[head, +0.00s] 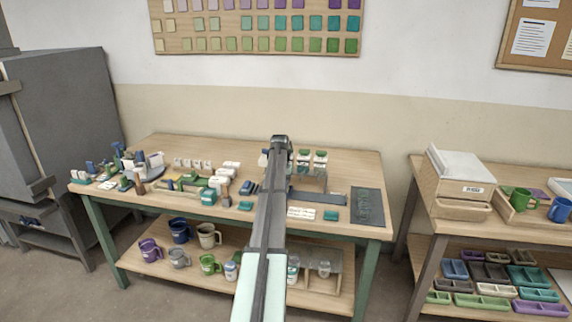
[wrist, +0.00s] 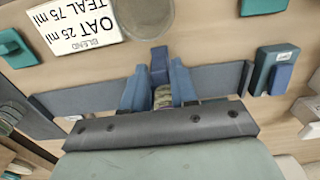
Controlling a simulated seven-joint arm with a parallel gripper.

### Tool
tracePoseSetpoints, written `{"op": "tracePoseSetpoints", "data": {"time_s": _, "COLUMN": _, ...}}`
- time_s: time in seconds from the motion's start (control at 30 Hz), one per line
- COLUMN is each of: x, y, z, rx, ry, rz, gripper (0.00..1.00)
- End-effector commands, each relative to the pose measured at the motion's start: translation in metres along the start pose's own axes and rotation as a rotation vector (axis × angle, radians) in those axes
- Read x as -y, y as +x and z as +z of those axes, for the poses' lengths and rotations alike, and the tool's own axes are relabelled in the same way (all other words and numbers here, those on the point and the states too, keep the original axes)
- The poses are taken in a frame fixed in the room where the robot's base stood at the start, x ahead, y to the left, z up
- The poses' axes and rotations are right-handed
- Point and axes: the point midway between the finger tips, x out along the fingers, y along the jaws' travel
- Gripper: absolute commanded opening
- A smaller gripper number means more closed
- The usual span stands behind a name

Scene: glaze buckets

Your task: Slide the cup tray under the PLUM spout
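My gripper (wrist: 158,72) points down over the wooden table, and in the wrist view its two blue fingers stand apart. A dark blue upright tab (wrist: 158,56) shows between the fingertips, with what look like narrow gaps beside it. A small mottled greenish round thing (wrist: 163,97) sits between the fingers, partly hidden. A long slate-grey bar (wrist: 218,80) runs across behind the fingers; it also shows in the head view (head: 318,198). I cannot tell whether bar and tab belong to the cup tray. No spout is readable as PLUM. My arm hides the gripper in the head view.
A card (wrist: 80,22) reads OAT 25 ml, TEAL 75 ml, BLEND. A teal block (wrist: 268,70) with a blue piece stands right of the bar in the wrist view. Green-topped containers (head: 320,156) stand behind the bar. A dark mat (head: 367,205) lies at the table's right end.

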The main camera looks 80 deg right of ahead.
Motion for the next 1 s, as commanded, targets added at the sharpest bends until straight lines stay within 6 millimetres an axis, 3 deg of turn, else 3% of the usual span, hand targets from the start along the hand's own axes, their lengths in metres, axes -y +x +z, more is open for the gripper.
{"op": "tracePoseSetpoints", "data": {"time_s": 0.13, "x": 0.000, "y": 0.000, "z": 0.000, "rx": 0.000, "ry": 0.000, "rz": 0.000, "gripper": 0.40}}
{"op": "tracePoseSetpoints", "data": {"time_s": 0.47, "x": 0.000, "y": -0.003, "z": 0.000, "rx": 0.000, "ry": 0.000, "rz": 0.000, "gripper": 0.40}}
{"op": "tracePoseSetpoints", "data": {"time_s": 1.0, "x": 0.000, "y": -0.051, "z": -0.001, "rx": 0.000, "ry": 0.000, "rz": 0.000, "gripper": 0.40}}
